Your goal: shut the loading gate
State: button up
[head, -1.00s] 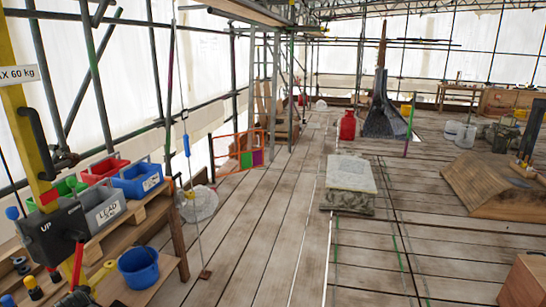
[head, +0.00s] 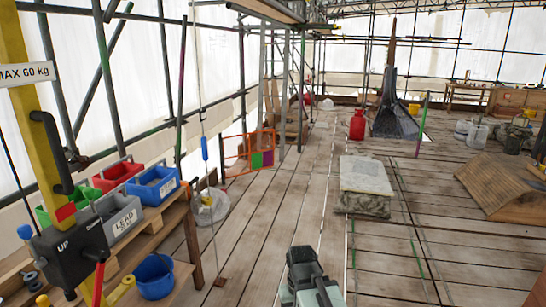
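The loading gate appears to be the low orange-framed panel (head: 236,148) at the left edge of the deck, with a purple and a green patch at its lower right. It stands beside the scaffold poles. I cannot tell from this distance whether it is shut or how far it stands open. My gripper (head: 305,262) shows at the bottom middle, dark, on a pale grey-green arm part. It is low over the boards and well short of the gate, with nothing seen touching it. Its fingers are too unclear to tell open from shut.
A bench at left holds red (head: 117,174), blue (head: 153,186) and grey (head: 118,215) bins beside a yellow post (head: 38,110). A thin upright rod (head: 213,220) stands near the bench. A stone block (head: 366,176) lies right of centre. Bare boards (head: 262,215) lead towards the gate.

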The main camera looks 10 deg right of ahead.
aim_at(257, 163)
jog(key=u, duration=0.65)
jog(key=k, duration=1.2)
jog(key=u, duration=0.55)
jog(key=i, duration=1.65)
jog(key=z, duration=1.6)
jog(key=i, duration=2.15)
jog(key=z, duration=0.4)
jog(key=i, duration=4.3)
jog(key=u, duration=0.7)
jog(key=i, duration=1.55)
jog(key=u, duration=0.4)
